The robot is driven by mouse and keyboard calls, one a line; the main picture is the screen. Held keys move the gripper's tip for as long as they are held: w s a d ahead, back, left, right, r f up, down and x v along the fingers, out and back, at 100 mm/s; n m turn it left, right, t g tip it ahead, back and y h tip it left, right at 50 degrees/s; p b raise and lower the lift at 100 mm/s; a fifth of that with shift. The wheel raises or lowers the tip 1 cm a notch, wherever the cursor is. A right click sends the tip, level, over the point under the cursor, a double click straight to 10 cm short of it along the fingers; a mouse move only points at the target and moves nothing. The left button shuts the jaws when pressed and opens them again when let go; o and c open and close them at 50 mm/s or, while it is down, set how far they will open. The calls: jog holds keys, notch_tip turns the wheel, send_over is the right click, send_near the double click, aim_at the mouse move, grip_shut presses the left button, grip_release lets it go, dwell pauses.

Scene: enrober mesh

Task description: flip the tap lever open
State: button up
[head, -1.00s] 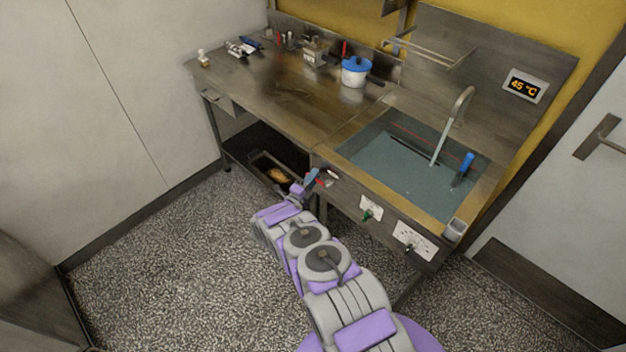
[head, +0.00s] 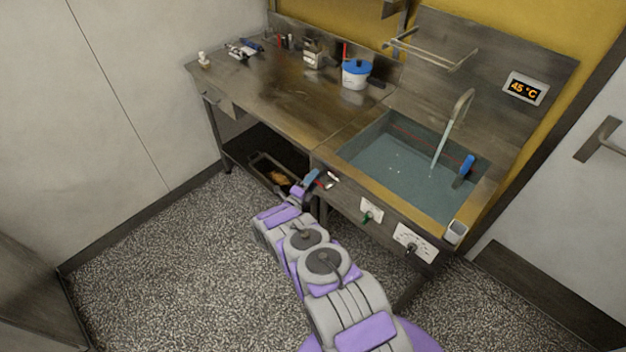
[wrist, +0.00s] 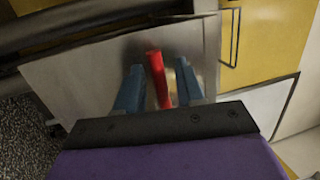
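The red lever (wrist: 158,80) stands between the two blue fingers of my gripper (wrist: 158,88) in the wrist view, on a pale metal plate (wrist: 90,80). The fingers are apart, one on each side of the lever, with a narrow gap to each. In the head view my gripper (head: 312,180) is at the counter's front edge, left of the sink, and the red lever (head: 321,183) shows just right of it. The lever's base is partly hidden by the gripper. It is too small in the head view to tell contact.
The sink (head: 375,185) holds water under a curved spout (head: 460,105). A green-handled control (head: 368,215) and a dial panel (head: 413,243) sit on the front to the right. A tray (head: 262,172) with something brown is on the shelf below. A blue-lidded pot (head: 356,73) stands on the counter.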

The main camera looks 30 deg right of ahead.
jog(key=shift+a, duration=0.1)
jog(key=b+v, duration=0.1)
jog(key=v, duration=1.6)
jog(key=shift+f, duration=0.2)
jog(key=shift+s, duration=0.1)
